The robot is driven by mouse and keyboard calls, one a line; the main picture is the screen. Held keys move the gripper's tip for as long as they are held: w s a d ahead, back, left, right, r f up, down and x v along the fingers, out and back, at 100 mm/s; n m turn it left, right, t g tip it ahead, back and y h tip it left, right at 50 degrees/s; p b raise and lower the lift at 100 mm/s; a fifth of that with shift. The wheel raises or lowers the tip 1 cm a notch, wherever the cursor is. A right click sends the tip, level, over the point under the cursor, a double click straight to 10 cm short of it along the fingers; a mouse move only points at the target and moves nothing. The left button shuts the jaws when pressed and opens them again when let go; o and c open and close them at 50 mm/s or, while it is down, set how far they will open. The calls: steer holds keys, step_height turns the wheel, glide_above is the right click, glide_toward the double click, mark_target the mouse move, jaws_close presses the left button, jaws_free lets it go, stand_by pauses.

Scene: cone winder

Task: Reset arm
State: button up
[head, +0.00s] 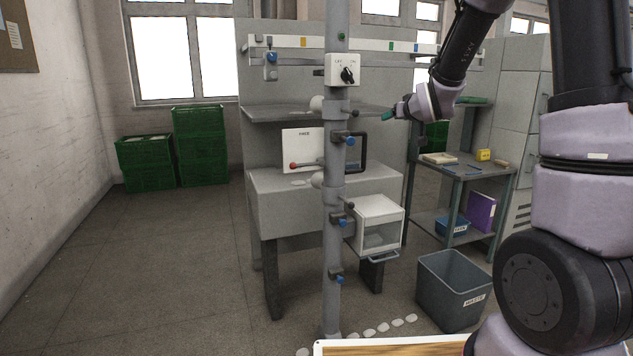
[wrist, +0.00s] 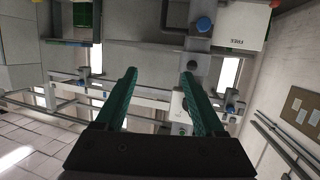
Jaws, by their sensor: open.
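My gripper (head: 388,115) is raised in front of the grey winder, with its green fingertips pointing left toward the upright post (head: 334,210). In the wrist view my gripper (wrist: 159,76) shows two green fingers spread wide apart, with nothing between them. The head view shows the fingers small and nearly side-on. My arm comes in from the right side of the head view and bends over at the top. The wrist view appears turned over, with the post and rails of the winder beyond the fingers.
A dial box (head: 342,70) and several blue-knobbed clamps sit on the post. A white open-fronted box (head: 378,225) juts out low. A grey waste bin (head: 452,290) stands on the floor at right. Green crates (head: 202,145) stand at the back left. The left floor is clear.

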steer(key=s+d+r+m+g, duration=0.1)
steer(key=s+r+m+g, duration=0.15)
steer(key=s, duration=0.55)
steer(key=s+d+r+m+g, duration=0.1)
steer(key=s+d+r, duration=0.15)
steer(key=s, duration=0.55)
steer(key=s+a+m+g+y, duration=0.1)
steer(key=s+a+m+g, duration=0.1)
steer(key=s, duration=1.8)
steer(key=shift+s+a+f+g, duration=0.3)
steer(key=shift+a+g, duration=0.4)
steer(key=shift+g, duration=0.45)
